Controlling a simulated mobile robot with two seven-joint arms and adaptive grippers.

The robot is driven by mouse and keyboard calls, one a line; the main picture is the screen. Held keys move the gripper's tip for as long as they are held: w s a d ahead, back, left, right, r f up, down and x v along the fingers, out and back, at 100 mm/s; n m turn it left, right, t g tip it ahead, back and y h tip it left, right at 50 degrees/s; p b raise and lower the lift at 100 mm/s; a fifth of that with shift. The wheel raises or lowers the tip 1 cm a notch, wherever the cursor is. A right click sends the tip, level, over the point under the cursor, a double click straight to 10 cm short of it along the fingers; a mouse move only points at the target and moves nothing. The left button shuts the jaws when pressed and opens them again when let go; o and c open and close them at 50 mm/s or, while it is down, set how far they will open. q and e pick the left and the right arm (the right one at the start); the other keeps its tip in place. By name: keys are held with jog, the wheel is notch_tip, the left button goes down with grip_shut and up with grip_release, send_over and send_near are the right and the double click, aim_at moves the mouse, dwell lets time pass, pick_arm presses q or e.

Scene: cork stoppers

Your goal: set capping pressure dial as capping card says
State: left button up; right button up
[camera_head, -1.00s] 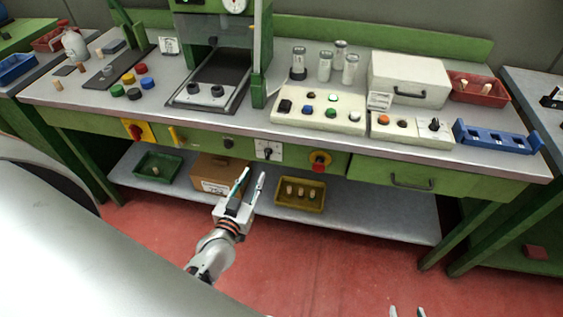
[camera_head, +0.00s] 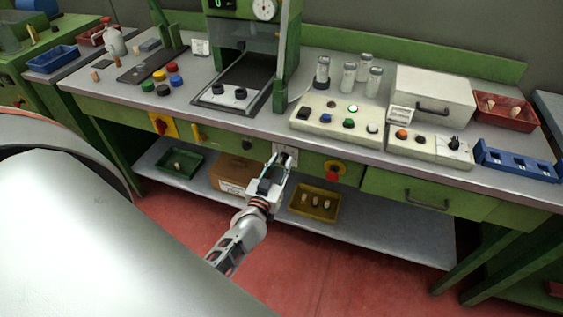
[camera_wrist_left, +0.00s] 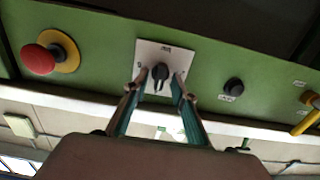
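A black rotary dial (camera_wrist_left: 160,73) on a white marked plate (camera_wrist_left: 150,48) is on the green front panel of the bench. In the head view the plate (camera_head: 292,151) is partly hidden by my left gripper (camera_head: 281,160). In the left wrist view my left gripper (camera_wrist_left: 156,84) is open, with one finger on each side of the dial's lower part; contact is unclear. The plate's markings are too small to read. A small white card (camera_head: 201,47) stands beside the press and another (camera_head: 400,114) on the right control box; I cannot tell which is the capping card.
A red knob on a yellow disc (camera_wrist_left: 51,52) and a small black knob (camera_wrist_left: 234,86) flank the dial. A yellow handle (camera_wrist_left: 305,122) sticks out farther along. A cardboard box (camera_head: 232,173) and a yellow tray (camera_head: 315,203) are on the shelf below.

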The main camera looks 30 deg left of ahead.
pick_arm(q)
jog(key=shift+w+a, duration=0.1)
jog(key=shift+w, duration=0.2)
grip_shut()
